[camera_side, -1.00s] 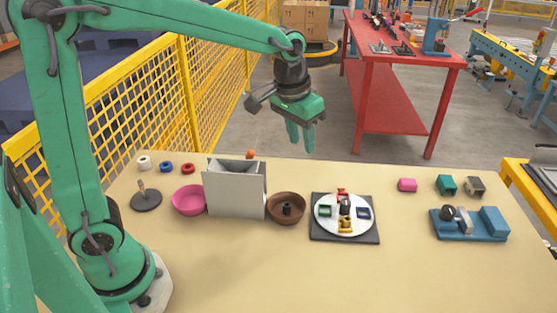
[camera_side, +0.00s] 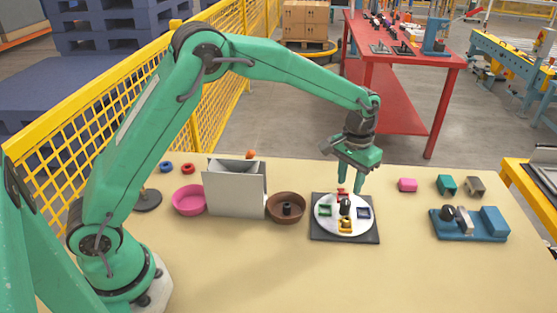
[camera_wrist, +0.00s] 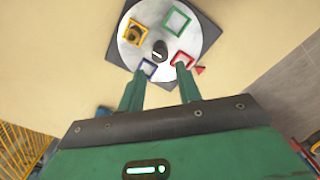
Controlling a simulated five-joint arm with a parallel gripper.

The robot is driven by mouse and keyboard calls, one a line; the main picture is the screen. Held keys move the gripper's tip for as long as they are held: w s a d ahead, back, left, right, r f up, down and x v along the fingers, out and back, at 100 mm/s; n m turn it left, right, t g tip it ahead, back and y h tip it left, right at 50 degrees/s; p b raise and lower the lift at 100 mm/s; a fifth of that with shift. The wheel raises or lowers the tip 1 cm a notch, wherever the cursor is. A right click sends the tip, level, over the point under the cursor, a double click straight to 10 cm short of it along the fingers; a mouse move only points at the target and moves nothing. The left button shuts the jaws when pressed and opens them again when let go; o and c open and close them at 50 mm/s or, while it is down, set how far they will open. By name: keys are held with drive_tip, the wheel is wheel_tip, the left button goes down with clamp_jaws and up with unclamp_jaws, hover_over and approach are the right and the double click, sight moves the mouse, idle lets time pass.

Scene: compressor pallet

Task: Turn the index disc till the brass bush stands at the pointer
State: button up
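The white index disc (camera_side: 331,226) lies on a dark square base (camera_side: 318,236); it also shows in the wrist view (camera_wrist: 192,42). It carries green (camera_wrist: 176,20), blue (camera_wrist: 147,67), red (camera_wrist: 181,60) and yellow (camera_wrist: 134,26) square frames around a dark central knob (camera_wrist: 160,50). The brass bush (camera_wrist: 134,36) sits in the yellow frame, across the disc from the red frame. The red pointer (camera_wrist: 200,69) is just outside the rim by the red frame. My gripper (camera_side: 351,191), with two green fingers (camera_wrist: 158,76), is open and empty above the disc's back edge.
A brown bowl (camera_side: 275,214), a grey upright box (camera_side: 235,196) and a pink bowl (camera_side: 188,204) stand left of the disc. A blue fixture (camera_side: 466,234) and several small blocks, including a pink one (camera_side: 408,185), are at the right. The front table area is clear.

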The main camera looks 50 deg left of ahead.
sight(346, 202)
drive_tip(key=shift+f, duration=3.9)
drive_tip(key=shift+c, duration=0.4)
clamp_jaws()
